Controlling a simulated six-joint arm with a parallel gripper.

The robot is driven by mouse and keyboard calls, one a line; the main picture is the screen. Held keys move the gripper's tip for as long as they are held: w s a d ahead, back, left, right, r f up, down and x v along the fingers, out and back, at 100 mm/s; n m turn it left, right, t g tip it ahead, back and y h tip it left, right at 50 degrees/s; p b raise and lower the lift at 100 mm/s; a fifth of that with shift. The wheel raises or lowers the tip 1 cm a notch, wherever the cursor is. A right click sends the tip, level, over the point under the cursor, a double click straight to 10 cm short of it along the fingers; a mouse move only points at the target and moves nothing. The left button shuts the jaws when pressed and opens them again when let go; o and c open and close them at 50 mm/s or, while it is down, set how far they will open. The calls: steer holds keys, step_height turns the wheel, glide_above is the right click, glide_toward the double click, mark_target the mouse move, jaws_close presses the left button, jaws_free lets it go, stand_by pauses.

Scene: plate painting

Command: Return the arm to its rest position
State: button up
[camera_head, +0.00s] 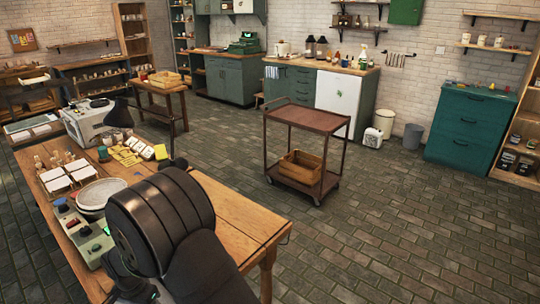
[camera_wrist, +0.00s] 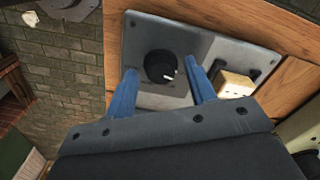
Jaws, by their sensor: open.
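My gripper (camera_wrist: 162,72) shows in the wrist view as two blue fingers spread apart with nothing held between them. A round black knob (camera_wrist: 158,66) with a white mark lies between the fingertips in that view, on a grey metal panel (camera_wrist: 205,45). I cannot tell how far the fingertips are from the knob. In the head view my dark arm fills the lower front over the wooden worktable (camera_head: 225,205) and hides my gripper.
A grey-green control box (camera_head: 90,240) and a pale round disc (camera_head: 100,193) are beside my arm on the table. White tiles (camera_head: 57,183), yellow cards (camera_head: 128,155) and a grey machine (camera_head: 97,120) stand farther back. A brown cart (camera_head: 310,118) stands beyond; the floor at right is clear.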

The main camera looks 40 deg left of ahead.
step_height(320, 180, up, 6)
steer(key=shift+r, duration=0.2)
steer(key=shift+c, duration=0.2)
stand_by(2.1)
